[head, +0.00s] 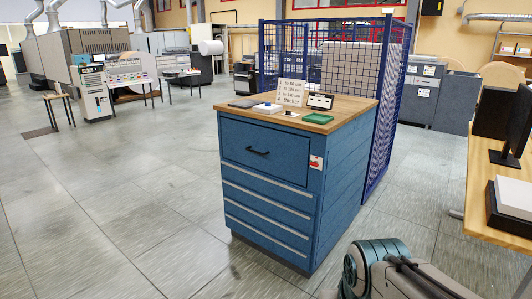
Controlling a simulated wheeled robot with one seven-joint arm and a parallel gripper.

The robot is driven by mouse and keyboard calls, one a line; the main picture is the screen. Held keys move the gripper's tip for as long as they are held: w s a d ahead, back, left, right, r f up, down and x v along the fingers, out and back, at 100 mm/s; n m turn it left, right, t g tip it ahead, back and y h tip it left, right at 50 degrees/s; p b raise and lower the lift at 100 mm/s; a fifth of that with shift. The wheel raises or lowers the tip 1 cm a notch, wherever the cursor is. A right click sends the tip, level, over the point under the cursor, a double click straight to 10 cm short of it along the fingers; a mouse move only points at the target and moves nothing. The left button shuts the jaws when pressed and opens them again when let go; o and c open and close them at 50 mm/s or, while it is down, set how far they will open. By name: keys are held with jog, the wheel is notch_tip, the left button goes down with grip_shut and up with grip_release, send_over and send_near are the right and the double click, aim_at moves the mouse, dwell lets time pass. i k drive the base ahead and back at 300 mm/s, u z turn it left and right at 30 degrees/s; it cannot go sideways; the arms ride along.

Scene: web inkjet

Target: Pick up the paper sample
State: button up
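I cannot tell for certain which thing is the paper sample; the items on the wooden top (349,104) of a blue drawer cabinet (264,180) are small in the head view. A flat white piece (267,108) with a small blue spot lies near the left of the top. A small white piece with a dark mark (291,114) lies at the front middle. A green flat item (318,118) lies at the front right. My arm shows at the bottom right, apart from the cabinet; my gripper is not in view.
A lettered card (291,92), a black-and-white box (320,102) and a dark flat item (244,103) share the top. A blue mesh cage (392,115) stands behind. A wooden desk (482,215) with a monitor (515,125) is at right. The left floor is open.

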aim_at(288, 113)
jog(key=z, duration=0.1)
jog(key=i, duration=1.95)
jog(key=z, duration=0.05)
